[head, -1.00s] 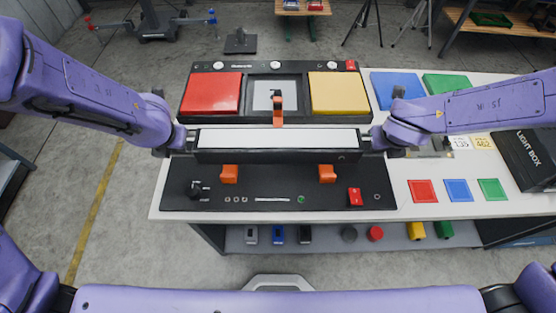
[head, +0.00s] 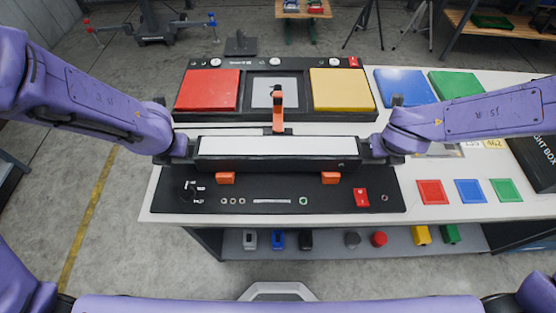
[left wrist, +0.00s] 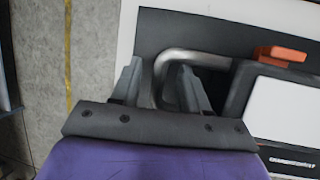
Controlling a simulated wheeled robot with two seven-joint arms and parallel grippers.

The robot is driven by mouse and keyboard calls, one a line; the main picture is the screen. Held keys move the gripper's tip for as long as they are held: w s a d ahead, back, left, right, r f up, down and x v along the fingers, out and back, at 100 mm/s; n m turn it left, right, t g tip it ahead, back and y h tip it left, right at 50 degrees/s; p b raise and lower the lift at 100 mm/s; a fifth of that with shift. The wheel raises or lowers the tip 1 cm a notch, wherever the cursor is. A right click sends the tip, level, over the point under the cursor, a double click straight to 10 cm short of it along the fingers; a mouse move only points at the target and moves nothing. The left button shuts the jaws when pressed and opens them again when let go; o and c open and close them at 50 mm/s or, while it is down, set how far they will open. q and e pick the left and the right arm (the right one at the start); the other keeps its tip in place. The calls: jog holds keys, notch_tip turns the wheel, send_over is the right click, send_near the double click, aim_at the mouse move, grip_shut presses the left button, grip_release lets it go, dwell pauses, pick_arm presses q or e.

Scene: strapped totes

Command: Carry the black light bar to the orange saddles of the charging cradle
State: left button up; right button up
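The black light bar (head: 278,163), with a white top panel, is held level across the front of the bench, between my two grippers. My left gripper (head: 190,146) is at its left end. In the left wrist view, my left fingers (left wrist: 158,82) straddle the grey metal handle (left wrist: 200,58) of the light bar (left wrist: 245,95). My right gripper (head: 376,146) is at the bar's right end; its fingertips are hard to see. Two orange saddles (head: 226,178) (head: 331,178) show just below the bar's front edge, partly hidden by it. An orange saddle (left wrist: 282,54) also shows in the left wrist view.
The black cradle board (head: 280,205) lies on the white bench. An orange upright (head: 278,108) stands behind the bar, before a panel with red (head: 208,90) and yellow (head: 341,89) pads. Small coloured plates (head: 469,191) and a black box (head: 540,160) are at right.

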pick_arm(q)
jog(key=shift+d+r, duration=0.1)
jog(key=shift+r, duration=0.35)
pick_arm(e)
jog(key=shift+w+f, duration=0.1)
pick_arm(q)
jog(key=v, duration=0.6)
jog(key=shift+s+d, duration=0.1)
jog(key=shift+s, duration=0.15)
pick_arm(e)
jog(key=shift+s+d, duration=0.15)
jog(key=shift+s, duration=0.05)
jog(key=shift+w, duration=0.15)
pick_arm(q)
jog(key=v, duration=0.4)
jog(key=shift+r, duration=0.45)
pick_arm(e)
jog(key=v, duration=1.2)
pick_arm(q)
jog(key=shift+s, duration=0.1)
